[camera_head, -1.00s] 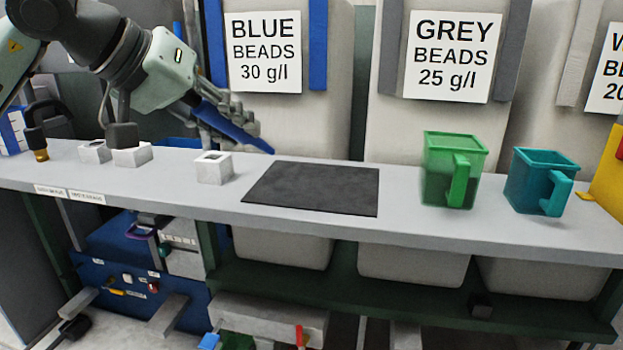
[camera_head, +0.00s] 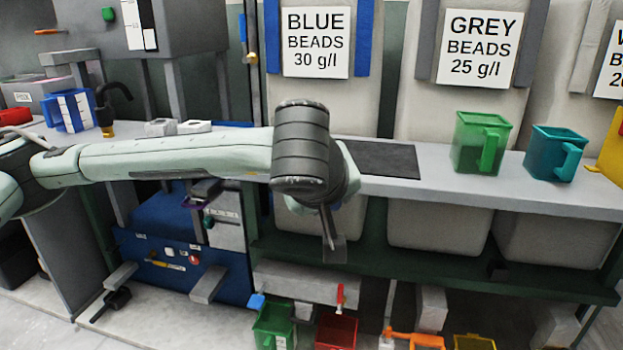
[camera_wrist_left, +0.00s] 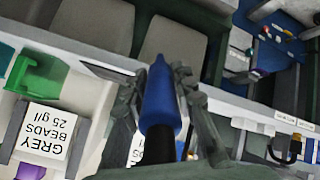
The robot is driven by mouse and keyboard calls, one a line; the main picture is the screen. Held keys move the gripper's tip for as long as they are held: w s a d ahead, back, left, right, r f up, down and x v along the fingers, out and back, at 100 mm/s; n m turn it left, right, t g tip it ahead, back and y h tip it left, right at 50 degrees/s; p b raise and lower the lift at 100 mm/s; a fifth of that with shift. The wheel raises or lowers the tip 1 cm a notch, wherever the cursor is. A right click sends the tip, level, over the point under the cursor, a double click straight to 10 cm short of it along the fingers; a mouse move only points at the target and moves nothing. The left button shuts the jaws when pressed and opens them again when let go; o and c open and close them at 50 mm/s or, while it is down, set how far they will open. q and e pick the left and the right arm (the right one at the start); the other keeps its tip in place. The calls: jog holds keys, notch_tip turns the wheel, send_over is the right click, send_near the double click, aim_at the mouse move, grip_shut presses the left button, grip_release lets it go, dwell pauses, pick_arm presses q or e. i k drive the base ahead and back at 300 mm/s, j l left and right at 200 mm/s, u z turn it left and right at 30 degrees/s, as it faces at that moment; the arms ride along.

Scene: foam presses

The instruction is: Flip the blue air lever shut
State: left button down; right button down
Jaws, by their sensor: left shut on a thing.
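A small blue piece (camera_head: 256,301), which looks like the blue air lever, sits low at the left end of a pale grey block (camera_head: 300,284) under the bench. It is too small to tell its exact position. A red lever (camera_head: 340,296) stands upright farther right. My left gripper (camera_head: 330,238) hangs in front of the bench edge, above and right of the blue piece, mostly hidden by my wrist. In the left wrist view my gripper (camera_wrist_left: 170,95) is shut on a blue tapered tool (camera_wrist_left: 161,98) with a black lower part.
A green bin (camera_head: 275,328) and a red bin (camera_head: 336,331) sit below the levers. A blue cabinet (camera_head: 180,280) stands to the left. A green jug (camera_head: 480,143) and a teal jug (camera_head: 555,152) stand on the bench (camera_head: 440,178) at right, beside a dark mat (camera_head: 385,160).

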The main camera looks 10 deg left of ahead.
aim_at(241, 17)
jog(key=j+z, duration=0.1)
jog(key=j, duration=1.2)
jog(key=j+z, duration=0.15)
jog(key=j, duration=0.5)
jog(key=k+j+z, duration=0.1)
jog(key=j, duration=0.55)
jog(key=k+j+z, duration=0.1)
jog(key=j, duration=0.55)
